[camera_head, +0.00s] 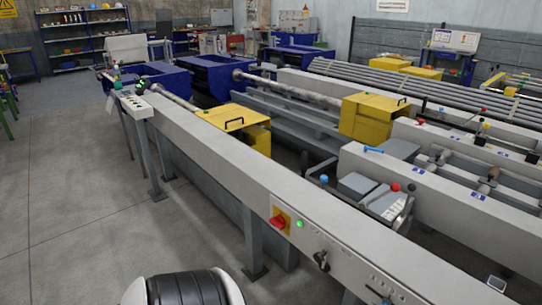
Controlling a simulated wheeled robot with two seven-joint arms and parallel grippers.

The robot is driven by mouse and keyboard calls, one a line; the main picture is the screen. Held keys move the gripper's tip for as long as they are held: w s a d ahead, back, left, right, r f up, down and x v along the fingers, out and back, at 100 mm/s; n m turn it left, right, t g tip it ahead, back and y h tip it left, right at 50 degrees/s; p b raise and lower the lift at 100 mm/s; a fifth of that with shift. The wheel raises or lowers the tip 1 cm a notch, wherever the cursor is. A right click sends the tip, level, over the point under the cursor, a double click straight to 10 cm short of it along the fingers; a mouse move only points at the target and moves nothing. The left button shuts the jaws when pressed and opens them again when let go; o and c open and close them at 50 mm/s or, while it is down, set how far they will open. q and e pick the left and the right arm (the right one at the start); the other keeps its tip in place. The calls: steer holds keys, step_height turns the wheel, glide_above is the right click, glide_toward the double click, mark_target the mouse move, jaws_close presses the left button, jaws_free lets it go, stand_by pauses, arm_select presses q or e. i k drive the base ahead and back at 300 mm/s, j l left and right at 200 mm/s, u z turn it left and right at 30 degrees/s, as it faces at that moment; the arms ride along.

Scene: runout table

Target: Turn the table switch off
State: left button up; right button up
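The table switch (279,221) is a red rotary handle on a yellow plate, set in the near side face of the long grey runout table (220,160). Its handle looks roughly level, but it is too small to tell its exact setting. A green lamp (300,224) just right of the switch looks lit. Neither of my grippers is in view. A rounded white and black part at the bottom, left of centre, looks like my own body and stands apart from the switch.
Right of the lamp, a black knob (321,260) sticks out from the same face. A button panel (137,106) sits at the table's far end. Grey table legs (252,240) stand below. A control box (383,198) stands behind the table. The floor (70,200) at left is clear.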

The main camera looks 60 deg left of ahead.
mark_target(279, 221)
steer(key=u, duration=1.95)
